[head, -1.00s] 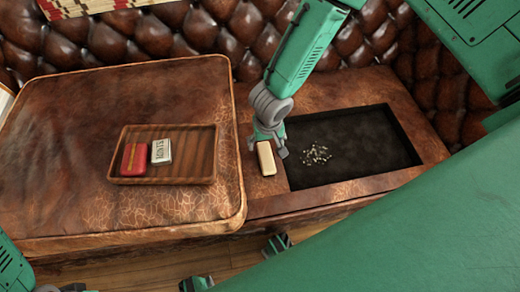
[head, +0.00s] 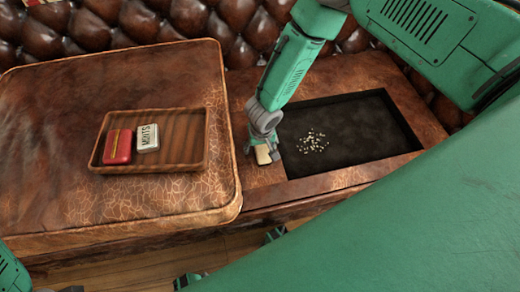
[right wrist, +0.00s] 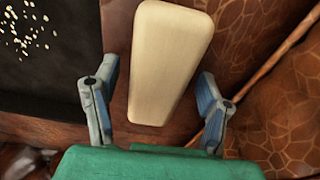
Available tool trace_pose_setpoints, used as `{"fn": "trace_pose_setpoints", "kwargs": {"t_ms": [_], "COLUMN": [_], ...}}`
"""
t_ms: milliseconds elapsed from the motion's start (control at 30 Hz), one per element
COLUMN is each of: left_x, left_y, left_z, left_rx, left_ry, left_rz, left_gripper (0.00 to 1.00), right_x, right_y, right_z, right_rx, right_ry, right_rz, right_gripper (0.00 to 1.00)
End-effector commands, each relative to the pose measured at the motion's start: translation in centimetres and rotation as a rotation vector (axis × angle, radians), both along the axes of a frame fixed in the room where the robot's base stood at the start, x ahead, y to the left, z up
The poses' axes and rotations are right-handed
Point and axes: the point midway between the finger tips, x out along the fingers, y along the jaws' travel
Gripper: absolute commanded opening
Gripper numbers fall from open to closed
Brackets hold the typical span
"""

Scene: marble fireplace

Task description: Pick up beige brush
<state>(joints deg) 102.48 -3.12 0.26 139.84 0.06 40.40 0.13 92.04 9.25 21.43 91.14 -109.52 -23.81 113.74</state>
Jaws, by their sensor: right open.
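The beige brush (head: 263,155) lies on the brown leather surface, left of a dark recessed panel. It is a pale block with rounded edges, and only its near end shows in the head view. My right gripper (head: 262,146) is directly over it and hides the rest. In the right wrist view the brush (right wrist: 168,62) lies between the two open fingers of my right gripper (right wrist: 159,80), with a gap on each side. At the lower left edge of the head view, part of my left arm shows; its jaws cannot be made out.
A wooden tray (head: 180,163) on the leather cushion (head: 60,110) at left holds a red tin (head: 117,146) and a white mints tin (head: 148,137). The dark recess (head: 365,135) at right holds small pale bits (head: 312,141). The cushion's raised edge stands left of the brush.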

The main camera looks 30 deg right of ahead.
Motion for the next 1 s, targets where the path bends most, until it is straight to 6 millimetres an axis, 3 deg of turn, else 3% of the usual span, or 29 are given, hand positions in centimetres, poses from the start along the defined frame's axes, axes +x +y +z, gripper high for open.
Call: {"fn": "trace_pose_setpoints", "kwargs": {"t_ms": [167, 300, 333, 667, 1000], "left_x": [0.0, 0.0, 0.0, 0.0, 0.0], "left_y": [0.0, 0.0, 0.0, 0.0, 0.0], "left_z": [0.1, 0.1, 0.1, 0.3, 3.1], "left_rx": [0.0, 0.0, 0.0, 0.0, 0.0], "left_ry": [-0.001, -0.001, -0.001, -0.001, -0.001], "left_rz": [0.0, 0.0, 0.0, 0.0, 0.0], "left_gripper": [0.73, 0.73, 0.73, 0.73, 0.73], "right_x": [0.0, 0.0, 0.0, 0.1, 0.1], "right_y": [0.0, 0.0, 0.0, 0.0, 0.0], "right_z": [0.1, 0.1, 0.1, 0.6, 7.0], "right_rx": [0.0, 0.0, 0.0, 0.001, 0.0], "right_ry": [-0.001, 0.0, 0.0, -0.001, -0.003], "right_rz": [0.0, 0.0, 0.0, 0.0, 0.001], "right_gripper": [0.62, 0.13, 0.09, 0.09, 0.09]}}
